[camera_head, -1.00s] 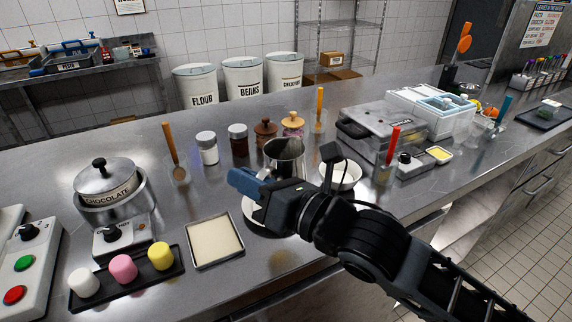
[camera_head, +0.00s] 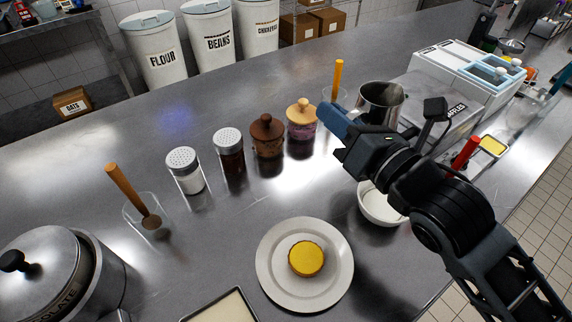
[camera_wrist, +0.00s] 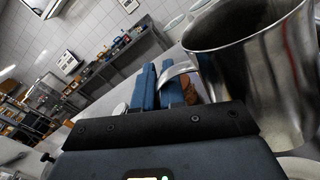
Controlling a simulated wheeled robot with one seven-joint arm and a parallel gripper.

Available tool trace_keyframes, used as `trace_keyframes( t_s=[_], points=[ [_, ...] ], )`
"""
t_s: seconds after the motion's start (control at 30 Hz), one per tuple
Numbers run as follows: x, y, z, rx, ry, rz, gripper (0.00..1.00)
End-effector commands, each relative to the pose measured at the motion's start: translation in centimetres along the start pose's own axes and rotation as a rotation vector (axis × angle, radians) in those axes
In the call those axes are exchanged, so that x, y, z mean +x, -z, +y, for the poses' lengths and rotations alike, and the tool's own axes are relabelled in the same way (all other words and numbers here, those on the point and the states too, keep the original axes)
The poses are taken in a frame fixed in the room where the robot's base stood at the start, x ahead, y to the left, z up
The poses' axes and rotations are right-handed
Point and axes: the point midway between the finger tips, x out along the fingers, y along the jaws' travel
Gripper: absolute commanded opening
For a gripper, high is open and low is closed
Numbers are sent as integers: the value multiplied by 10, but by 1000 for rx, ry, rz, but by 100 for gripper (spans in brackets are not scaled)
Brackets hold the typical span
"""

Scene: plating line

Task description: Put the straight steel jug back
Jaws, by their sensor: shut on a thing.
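The straight steel jug (camera_head: 381,98) is held above the counter at the back right in the head view. My gripper (camera_head: 345,122) is shut on its handle, at the jug's left side. In the wrist view the jug (camera_wrist: 255,75) fills the upper right, and the blue fingers of my gripper (camera_wrist: 168,90) close on the curved handle. The jug looks about upright in the head view. Its lower part is hidden behind my gripper and wrist, so its height above the counter is hard to tell.
A white bowl (camera_head: 377,205) sits below my wrist. A plate (camera_head: 270,285) holds a yellow-topped cake (camera_head: 307,258). Two shakers and two wooden-lidded jars stand left of the jug. A waffle maker (camera_head: 452,103) is to the right.

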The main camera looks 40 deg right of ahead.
Motion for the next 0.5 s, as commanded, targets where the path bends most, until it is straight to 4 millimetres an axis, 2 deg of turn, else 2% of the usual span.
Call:
trace_keyframes(
  t_s=[0.5],
  points=[
    [27, 76, 46, -1, 1, -3, 0]
  ],
)
